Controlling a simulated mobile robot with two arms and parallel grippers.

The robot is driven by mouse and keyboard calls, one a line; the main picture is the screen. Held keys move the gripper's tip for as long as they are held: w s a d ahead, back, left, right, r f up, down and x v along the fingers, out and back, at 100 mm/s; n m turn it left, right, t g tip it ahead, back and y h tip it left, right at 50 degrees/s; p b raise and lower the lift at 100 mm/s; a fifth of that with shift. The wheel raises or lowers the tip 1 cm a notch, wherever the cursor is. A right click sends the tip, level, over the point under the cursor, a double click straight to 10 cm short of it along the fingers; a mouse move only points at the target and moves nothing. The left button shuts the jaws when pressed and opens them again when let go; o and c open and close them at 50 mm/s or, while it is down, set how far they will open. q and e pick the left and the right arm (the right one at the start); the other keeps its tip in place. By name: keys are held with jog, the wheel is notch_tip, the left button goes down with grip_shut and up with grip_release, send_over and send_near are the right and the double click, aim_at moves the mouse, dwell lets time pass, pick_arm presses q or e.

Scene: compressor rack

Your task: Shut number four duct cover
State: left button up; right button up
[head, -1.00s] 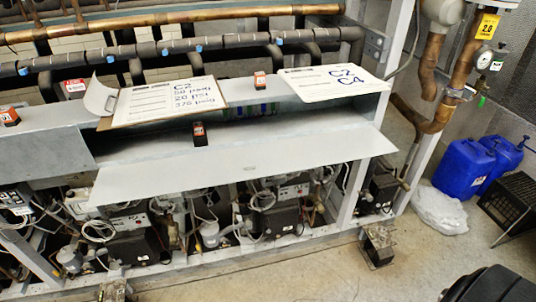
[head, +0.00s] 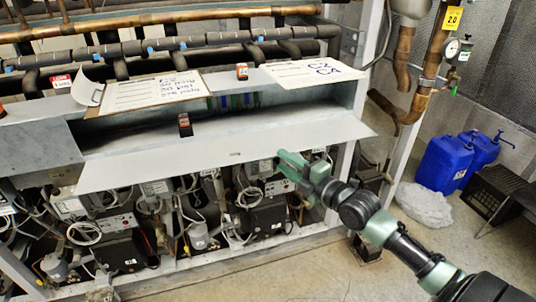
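A long grey metal duct cover (head: 215,155) runs across the front of the rack. It hangs open, tilted outward, with a small slot near the middle of its lower edge. The duct behind it (head: 140,120) is exposed. No number shows on the cover. My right gripper (head: 284,164) is at the cover's lower edge, right of the slot. It overlaps the edge in the picture; I cannot tell whether it touches, and its fingers are too small to read. My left gripper is not in view.
Another small box (head: 185,124) stands by the duct. Compressors and cables fill the space below. Blue jugs (head: 442,163) and a black crate (head: 494,192) stand right.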

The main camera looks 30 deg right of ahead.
aim_at(268, 149)
jog(key=w, duration=0.2)
jog(key=w+a+p, duration=0.1)
jog(key=w, duration=0.4)
jog(key=shift+w+a+f, duration=0.15)
jog(key=shift+w, duration=0.1)
grip_shut()
jog(key=shift+f, duration=0.25)
dwell(1.0)
